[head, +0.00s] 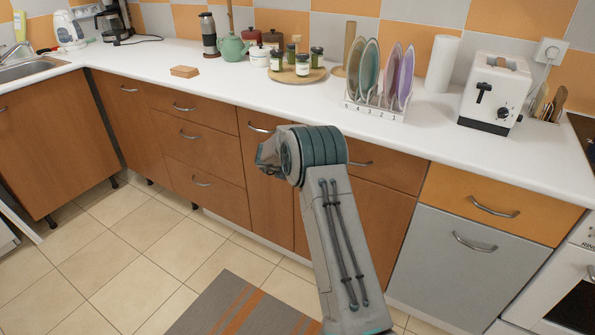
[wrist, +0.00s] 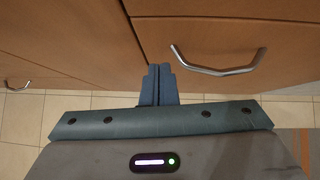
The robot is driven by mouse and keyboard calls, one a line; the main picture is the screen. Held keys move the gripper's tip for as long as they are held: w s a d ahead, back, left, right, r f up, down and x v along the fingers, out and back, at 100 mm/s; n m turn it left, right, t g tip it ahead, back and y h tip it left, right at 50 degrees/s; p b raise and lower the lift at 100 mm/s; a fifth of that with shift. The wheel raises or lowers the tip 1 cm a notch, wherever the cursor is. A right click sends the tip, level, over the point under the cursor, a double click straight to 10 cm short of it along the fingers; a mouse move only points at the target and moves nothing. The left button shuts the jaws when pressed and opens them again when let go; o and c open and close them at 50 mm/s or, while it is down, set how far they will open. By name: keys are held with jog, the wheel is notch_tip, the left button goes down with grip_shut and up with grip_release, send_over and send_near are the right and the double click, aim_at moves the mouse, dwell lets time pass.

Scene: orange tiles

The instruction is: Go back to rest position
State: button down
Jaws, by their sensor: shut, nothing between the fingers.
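My gripper (wrist: 157,84) shows in the wrist view with its two blue-grey fingers together and nothing between them. It is in front of the wooden cabinet fronts, close to the gap between two of them, with a metal handle (wrist: 218,62) just to its right. The gripper's fingers are hidden there behind the arm.
The white counter (head: 225,82) holds a toaster (head: 494,95), a rack of plates (head: 375,108), a round tray (head: 298,78) with jars, and a green teapot (head: 232,47). Drawer handles (head: 183,107) stick out from the fronts. The tiled floor (head: 130,250) and striped mat (head: 235,305) are clear.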

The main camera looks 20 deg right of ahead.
jog(key=s+a+r+n+t+y+p, duration=0.1)
jog(key=s+a+r+n, duration=0.15)
jog(key=r, duration=0.45)
jog(key=s+a+r+n+t+y+p, duration=0.15)
jog(key=a+r+n, duration=0.25)
jog(key=r, duration=0.4)
jog(key=s+a+r+n+t+y+p, duration=0.1)
jog(key=s+a+r+n+t+p, duration=0.1)
jog(key=a+r+n, duration=0.35)
jog(key=s+a+r+n+y+p, duration=0.3)
jog(key=s+a+r+n+y, duration=0.2)
jog(key=s+r+n, duration=0.7)
jog(key=s+d+n+g+h+p, duration=0.1)
jog(key=s+d+n+g+p, duration=0.2)
jog(key=s+n, duration=0.7)
jog(key=s+d+f+n+g+h+p, duration=0.1)
jog(key=s+d+n+g+p, duration=0.2)
jog(key=s+n, duration=0.7)
jog(key=s+g, duration=0.2)
jog(key=s, duration=0.9)
jog(key=shift+d+f, duration=0.15)
jog(key=shift+f, duration=0.05)
